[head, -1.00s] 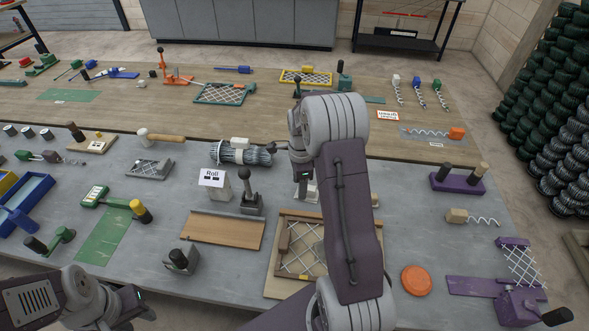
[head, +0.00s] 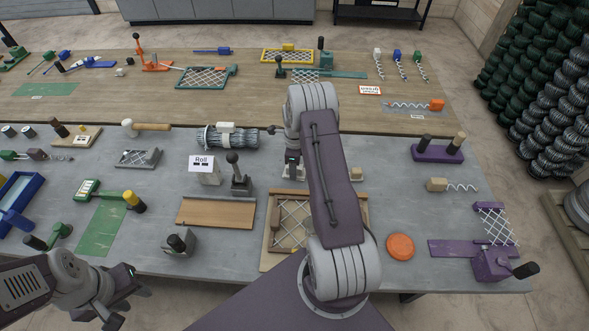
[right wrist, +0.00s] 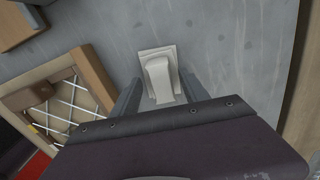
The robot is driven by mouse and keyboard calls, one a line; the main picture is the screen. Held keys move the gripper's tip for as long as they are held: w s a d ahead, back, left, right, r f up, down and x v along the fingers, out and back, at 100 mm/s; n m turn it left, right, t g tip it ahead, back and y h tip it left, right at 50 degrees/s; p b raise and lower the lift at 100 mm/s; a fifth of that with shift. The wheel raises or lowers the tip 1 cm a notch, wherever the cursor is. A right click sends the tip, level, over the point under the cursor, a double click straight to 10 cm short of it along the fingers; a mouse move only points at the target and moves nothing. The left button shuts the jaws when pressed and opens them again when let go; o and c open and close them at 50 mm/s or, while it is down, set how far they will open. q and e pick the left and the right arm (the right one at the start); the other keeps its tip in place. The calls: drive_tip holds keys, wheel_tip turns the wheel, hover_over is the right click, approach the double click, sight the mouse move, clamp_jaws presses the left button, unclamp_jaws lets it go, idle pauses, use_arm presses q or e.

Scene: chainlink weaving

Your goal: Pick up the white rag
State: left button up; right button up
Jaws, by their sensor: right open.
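A small whitish piece, which looks like the white rag (right wrist: 158,76), lies on the grey table in the right wrist view. It has a squarish flat part and a raised rounded part. My right gripper (right wrist: 160,88) is open, with one finger on each side of the near end of the piece; I cannot tell whether they touch it. In the head view my right arm mostly hides that spot. My left gripper (head: 118,299) is open and empty, low at the left, off the table's front edge.
A wooden frame with wire mesh (head: 268,230) lies just left of my right arm. A lever tool (head: 239,178) and a wire roll (head: 229,137) stand nearby. An orange disc (head: 400,246) lies to the right, with bare grey table around it.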

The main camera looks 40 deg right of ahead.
drive_tip(key=shift+w+d+f, duration=0.1)
drive_tip(key=shift+w+f, duration=0.1)
drive_tip(key=shift+f, duration=0.2)
drive_tip(key=shift+s, duration=0.1)
drive_tip(key=c, duration=0.9)
wheel_tip(320, 180, up, 9)
drive_tip(key=shift+r+b, duration=0.15)
drive_tip(key=shift+b, duration=0.65)
drive_tip(key=shift+c, duration=0.2)
drive_tip(key=shift+r, duration=0.45)
